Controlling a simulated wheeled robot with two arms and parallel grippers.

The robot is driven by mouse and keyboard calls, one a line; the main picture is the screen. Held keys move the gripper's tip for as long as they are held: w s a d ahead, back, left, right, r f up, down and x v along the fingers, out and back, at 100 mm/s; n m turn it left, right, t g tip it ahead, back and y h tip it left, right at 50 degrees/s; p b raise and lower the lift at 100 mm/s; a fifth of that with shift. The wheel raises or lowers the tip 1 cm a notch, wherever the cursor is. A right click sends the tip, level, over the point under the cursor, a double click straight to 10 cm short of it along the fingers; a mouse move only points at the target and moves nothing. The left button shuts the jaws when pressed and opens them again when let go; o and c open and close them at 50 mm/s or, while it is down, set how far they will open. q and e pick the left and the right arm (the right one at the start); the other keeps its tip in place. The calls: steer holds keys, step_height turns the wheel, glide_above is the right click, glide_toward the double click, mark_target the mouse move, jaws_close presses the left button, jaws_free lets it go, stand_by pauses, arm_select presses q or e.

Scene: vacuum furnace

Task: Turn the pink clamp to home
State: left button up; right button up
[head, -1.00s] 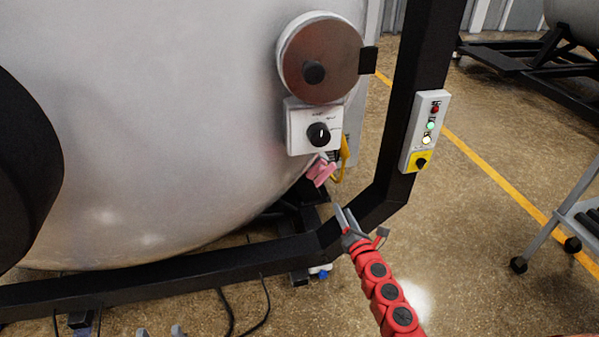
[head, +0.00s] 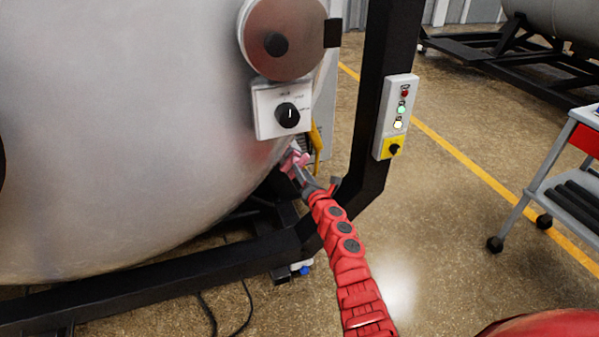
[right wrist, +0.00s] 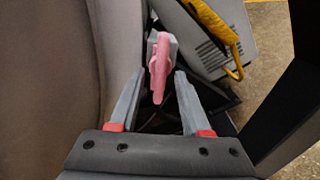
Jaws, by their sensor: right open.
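The pink clamp (head: 291,159) sits at the lower right edge of the large grey furnace body, below the white knob panel. In the right wrist view the clamp (right wrist: 159,65) stands just beyond and between my two fingertips, its narrow end pointing down towards the gripper. My right gripper (head: 301,174) is open, with its fingertips at the clamp in the head view and partly covering it. In the right wrist view the gripper (right wrist: 158,85) has a finger on each side with gaps to the clamp. Whether anything touches is unclear. My left gripper is out of view.
A white panel with a black knob (head: 287,115) is above the clamp. A yellow handle or cable (head: 316,140) hangs beside it. A black frame post (head: 386,60) with a button box (head: 396,116) stands to the right. A cart (head: 545,185) is farther right.

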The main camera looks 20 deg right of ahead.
mark_target(299, 164)
steer(key=w, duration=0.1)
steer(key=w+b, duration=0.1)
steer(key=shift+w+f+b, duration=0.2)
steer(key=shift+w+b, duration=0.1)
steer(key=shift+w, duration=0.05)
steer(key=shift+w+r, duration=0.25)
steer(key=shift+w, duration=0.1)
jaws_close()
